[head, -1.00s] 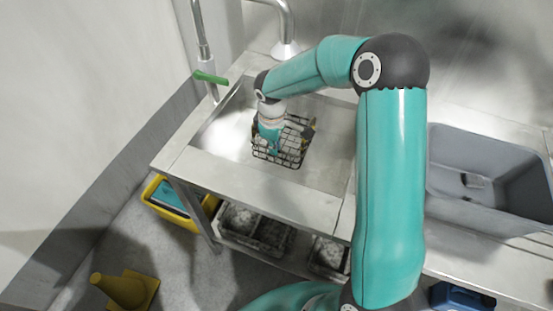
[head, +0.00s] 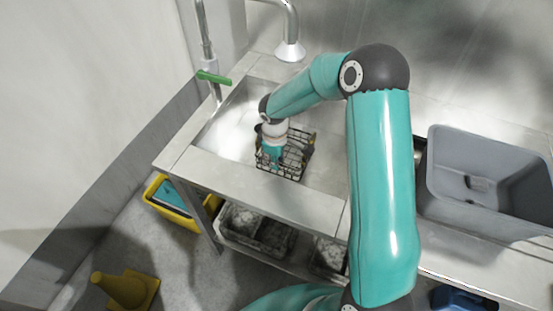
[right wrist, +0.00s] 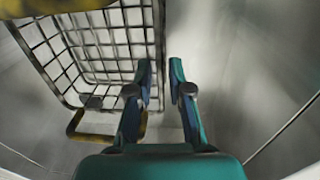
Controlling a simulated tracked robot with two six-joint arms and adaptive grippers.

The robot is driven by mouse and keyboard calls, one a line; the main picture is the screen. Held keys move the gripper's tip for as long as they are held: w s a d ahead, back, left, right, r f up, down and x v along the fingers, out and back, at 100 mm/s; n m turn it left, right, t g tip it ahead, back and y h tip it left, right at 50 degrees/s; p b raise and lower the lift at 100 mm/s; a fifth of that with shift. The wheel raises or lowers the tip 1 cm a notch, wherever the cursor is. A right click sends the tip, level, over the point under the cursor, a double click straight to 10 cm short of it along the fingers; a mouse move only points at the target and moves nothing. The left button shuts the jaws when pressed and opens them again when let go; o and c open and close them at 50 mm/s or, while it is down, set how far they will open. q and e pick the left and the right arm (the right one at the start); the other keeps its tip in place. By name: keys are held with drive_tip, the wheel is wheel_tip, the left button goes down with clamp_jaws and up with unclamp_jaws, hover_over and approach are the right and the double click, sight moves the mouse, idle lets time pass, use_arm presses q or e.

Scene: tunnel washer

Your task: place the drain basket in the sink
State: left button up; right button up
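The drain basket (head: 297,158) is a black wire basket with yellow grips. It is inside the sink basin (head: 232,133), close to the front rim; I cannot tell if it rests on the bottom. My right gripper (head: 273,160) points down at the basket and covers part of it. In the right wrist view its two fingers (right wrist: 161,80) are apart, with a clear gap. The basket mesh (right wrist: 105,45) lies mostly left of the fingers, and its right edge shows near the gap; I cannot tell if they touch. My left gripper is not in view.
A tap (head: 290,48) hangs behind the sink, with a green lever (head: 213,77) at its left. A grey bin (head: 490,165) stands on the counter at right. Below are a yellow container (head: 163,208) and crates (head: 240,240).

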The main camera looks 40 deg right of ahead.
drive_tip(key=shift+o, duration=0.4)
drive_tip(key=shift+r, duration=0.6)
wheel_tip(320, 180, up, 11)
drive_tip(key=a, duration=0.1)
drive_tip(key=shift+s+p, duration=0.25)
drive_tip(key=shift+p, duration=0.1)
